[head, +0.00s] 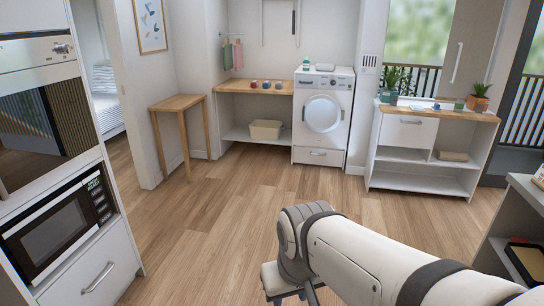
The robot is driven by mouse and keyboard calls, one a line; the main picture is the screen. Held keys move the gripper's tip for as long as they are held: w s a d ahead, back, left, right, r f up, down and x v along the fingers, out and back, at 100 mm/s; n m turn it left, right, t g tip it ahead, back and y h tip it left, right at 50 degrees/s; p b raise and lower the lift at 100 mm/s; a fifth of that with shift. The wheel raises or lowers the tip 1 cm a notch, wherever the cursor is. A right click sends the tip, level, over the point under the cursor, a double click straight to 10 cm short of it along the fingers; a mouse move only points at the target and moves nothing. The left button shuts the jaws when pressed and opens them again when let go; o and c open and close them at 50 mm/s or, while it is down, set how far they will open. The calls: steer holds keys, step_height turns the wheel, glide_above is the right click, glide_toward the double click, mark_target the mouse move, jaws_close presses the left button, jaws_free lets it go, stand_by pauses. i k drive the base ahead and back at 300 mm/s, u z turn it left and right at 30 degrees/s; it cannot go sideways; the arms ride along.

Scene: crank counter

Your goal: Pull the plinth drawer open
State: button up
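The plinth drawer (304,157) is a low white front with a grey bar handle, directly under the white washing machine (338,88) at the back wall. It looks shut, its face flush with the machine above. My arm reaches in from the bottom right, and its bent joint is well short of the drawer, with open floor between them. The end of my arm runs down out of the bottom of the head view, so my gripper's fingers do not show.
Wooden floor (225,195) is clear up to the washing machine. A wood-topped bench (228,86) holding a basket (267,129) below stands left of it; a small wooden table (178,103) is further left. A white sideboard (395,157) stands right. An oven-and-microwave unit (118,240) flanks the near left.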

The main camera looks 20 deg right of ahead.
mark_target(301, 154)
steer(key=z, duration=0.45)
steer(key=i, duration=1.5)
steer(key=z, duration=0.8)
steer(key=i, duration=3.2)
steer(key=u, duration=0.7)
steer(key=i, duration=1.45)
steer(key=u, duration=0.55)
steer(key=k, duration=0.85)
steer(key=u, duration=0.2)
steer(key=i, duration=0.6)
steer(key=z, duration=0.05)
